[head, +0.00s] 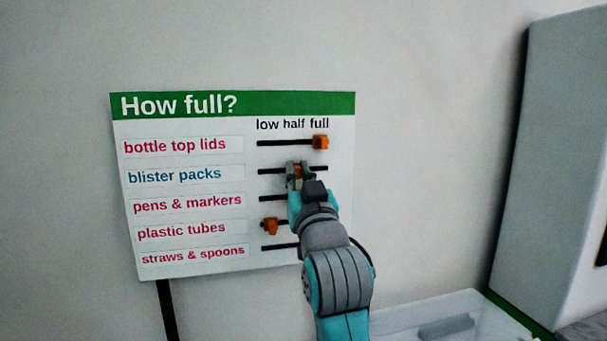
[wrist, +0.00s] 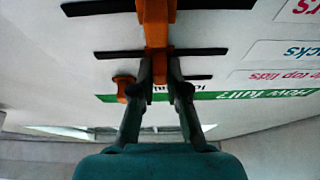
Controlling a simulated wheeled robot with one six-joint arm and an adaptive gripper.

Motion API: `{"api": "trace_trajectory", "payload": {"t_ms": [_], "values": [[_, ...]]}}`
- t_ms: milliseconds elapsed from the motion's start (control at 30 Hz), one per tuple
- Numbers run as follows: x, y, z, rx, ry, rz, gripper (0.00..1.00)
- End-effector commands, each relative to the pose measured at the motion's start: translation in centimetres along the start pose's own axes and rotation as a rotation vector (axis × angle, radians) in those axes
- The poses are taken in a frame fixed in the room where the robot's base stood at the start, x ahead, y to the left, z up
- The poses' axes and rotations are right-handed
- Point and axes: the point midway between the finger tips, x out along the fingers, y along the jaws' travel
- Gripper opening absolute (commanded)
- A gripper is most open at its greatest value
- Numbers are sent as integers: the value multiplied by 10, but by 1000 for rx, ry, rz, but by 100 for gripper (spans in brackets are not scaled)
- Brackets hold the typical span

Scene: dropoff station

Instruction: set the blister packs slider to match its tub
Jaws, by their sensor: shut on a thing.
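The blister packs label (head: 175,175) is in the second row. My gripper (head: 296,172) is shut on the orange blister packs slider (head: 299,171), near the middle of its track, under "half". The wrist view, upside down, shows the fingers (wrist: 160,72) around this slider (wrist: 156,54). My gripper and arm hide parts of the lower tracks in the head view. Which tub is for blister packs cannot be told.
The bottle top lids slider (head: 320,142) is at full, just above. The plastic tubes slider (head: 270,226) is near low. Another orange slider (wrist: 155,12) shows beyond the fingers. A pale tub (head: 395,320) stands at the lower right, beside a grey cabinet (head: 560,150).

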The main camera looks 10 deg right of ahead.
Motion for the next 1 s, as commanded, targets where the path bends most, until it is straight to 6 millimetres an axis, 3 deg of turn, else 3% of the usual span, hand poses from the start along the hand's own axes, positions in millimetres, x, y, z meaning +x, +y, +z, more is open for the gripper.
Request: {"api": "trace_trajectory", "payload": {"t_ms": [33, 67, 100, 167, 567, 1000], "values": [[0, 0, 0, 0, 0, 0, 0], [0, 0, 0, 0, 0, 0, 19], [0, 0, 0, 0, 0, 0, 29], [0, 0, 0, 0, 0, 0, 40], [-6, 0, 0, 0, 1, 0, 40], [-85, 0, 1, 0, 0, -1, 40]]}}
